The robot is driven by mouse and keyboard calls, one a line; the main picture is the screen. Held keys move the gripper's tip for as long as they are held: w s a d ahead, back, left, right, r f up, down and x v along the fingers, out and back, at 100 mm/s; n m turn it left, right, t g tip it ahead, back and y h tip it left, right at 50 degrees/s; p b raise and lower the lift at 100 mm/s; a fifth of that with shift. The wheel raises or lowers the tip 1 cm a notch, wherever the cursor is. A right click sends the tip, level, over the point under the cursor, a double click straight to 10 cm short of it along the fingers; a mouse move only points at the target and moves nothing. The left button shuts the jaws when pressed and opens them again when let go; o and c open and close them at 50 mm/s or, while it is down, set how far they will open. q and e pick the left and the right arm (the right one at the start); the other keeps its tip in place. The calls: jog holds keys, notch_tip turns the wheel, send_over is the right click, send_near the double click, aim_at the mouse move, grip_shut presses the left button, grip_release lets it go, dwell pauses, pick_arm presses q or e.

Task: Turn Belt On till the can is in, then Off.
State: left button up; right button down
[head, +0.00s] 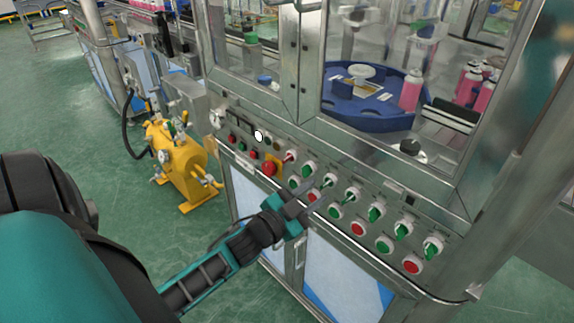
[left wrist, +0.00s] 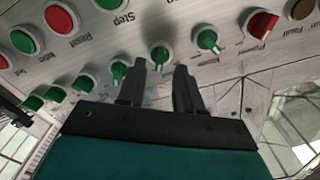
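My left gripper (head: 322,183) is at the control panel, and it also shows in the left wrist view (left wrist: 160,70). Its two dark fingers are apart, with a green-handled rotary switch (left wrist: 161,55) just beyond and between the tips. I cannot tell whether they touch it. That switch is the second green one from the left in the head view (head: 328,180). I cannot read which switch is Belt. A pink can (head: 411,91) with a white top stands at the right rim of the blue rotary table (head: 345,112) behind the glass. My right gripper is out of view.
More green switches (head: 376,212) run right along the panel, above red and green buttons (head: 358,229). More pink cans (head: 467,84) stand at right inside.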

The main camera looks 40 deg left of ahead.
pick_arm(q)
jog(key=s, duration=1)
jog(key=shift+a, duration=0.35)
jog(key=shift+w, duration=0.1)
jog(key=s+d+f+n+g, duration=0.4)
jog(key=d+f+g, duration=0.3)
jog(key=d+f, duration=0.5)
jog(key=shift+s+d+f, duration=0.4)
jog(key=shift+d, duration=0.3)
jog(key=shift+h, duration=0.4)
